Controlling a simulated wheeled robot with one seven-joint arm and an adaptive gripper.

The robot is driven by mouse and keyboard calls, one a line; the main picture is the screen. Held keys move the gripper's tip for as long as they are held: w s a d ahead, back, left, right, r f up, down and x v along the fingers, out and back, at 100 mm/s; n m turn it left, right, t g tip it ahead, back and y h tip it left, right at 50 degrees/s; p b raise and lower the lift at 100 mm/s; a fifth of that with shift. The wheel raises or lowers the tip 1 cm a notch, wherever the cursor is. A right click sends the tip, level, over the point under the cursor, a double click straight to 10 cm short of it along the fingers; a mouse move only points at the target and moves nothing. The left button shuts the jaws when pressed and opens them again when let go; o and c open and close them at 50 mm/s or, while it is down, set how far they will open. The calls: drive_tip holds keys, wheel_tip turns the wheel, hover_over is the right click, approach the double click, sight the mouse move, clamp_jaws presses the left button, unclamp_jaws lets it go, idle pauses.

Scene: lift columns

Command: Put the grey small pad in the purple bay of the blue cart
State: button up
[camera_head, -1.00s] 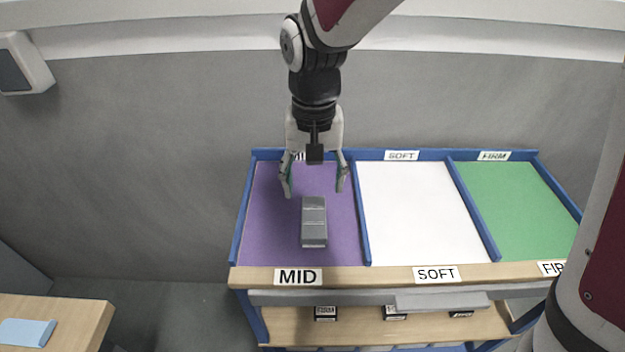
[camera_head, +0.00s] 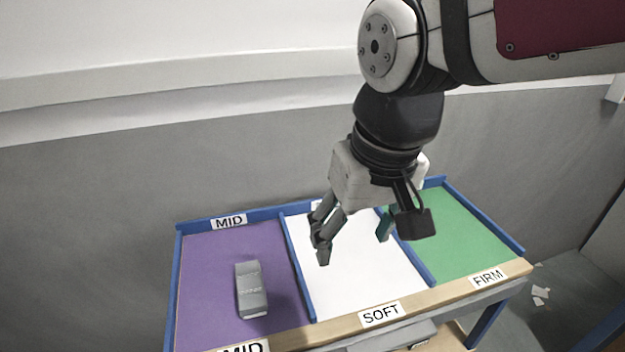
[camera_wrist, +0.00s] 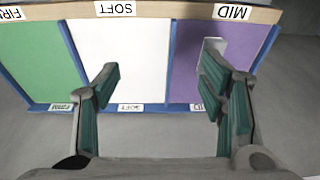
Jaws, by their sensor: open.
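The grey small pad (camera_head: 251,289) lies in the purple bay (camera_head: 205,290) of the blue cart (camera_head: 173,290), the bay labelled MID. In the wrist view the pad (camera_wrist: 214,45) shows at the upper right, partly hidden behind a finger. My gripper (camera_head: 352,250) is open and empty. It hangs above the white bay, to the right of the pad and apart from it. In the wrist view my open fingers (camera_wrist: 163,100) frame mostly the white bay.
The white bay (camera_head: 345,285) is labelled SOFT and the green bay (camera_head: 460,235) FIRM; both look empty where visible. Blue dividers stand between the bays. A wooden front edge (camera_head: 440,298) carries labels. A grey wall (camera_head: 90,200) stands behind the cart. Small white scraps (camera_head: 540,294) lie at the right.

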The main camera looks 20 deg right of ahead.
drive_tip(key=s+d+t, duration=0.1)
drive_tip(key=s+d, duration=0.2)
drive_tip(key=s, duration=0.3)
drive_tip(key=shift+s+f, duration=0.2)
drive_tip(key=shift+s, duration=0.15)
drive_tip(key=shift+d, duration=0.1)
wheel_tip(320, 180, up, 3)
drive_tip(key=shift+r+t+p, duration=0.1)
drive_tip(key=shift+t+p, duration=0.3)
drive_tip(key=shift+p, duration=0.85)
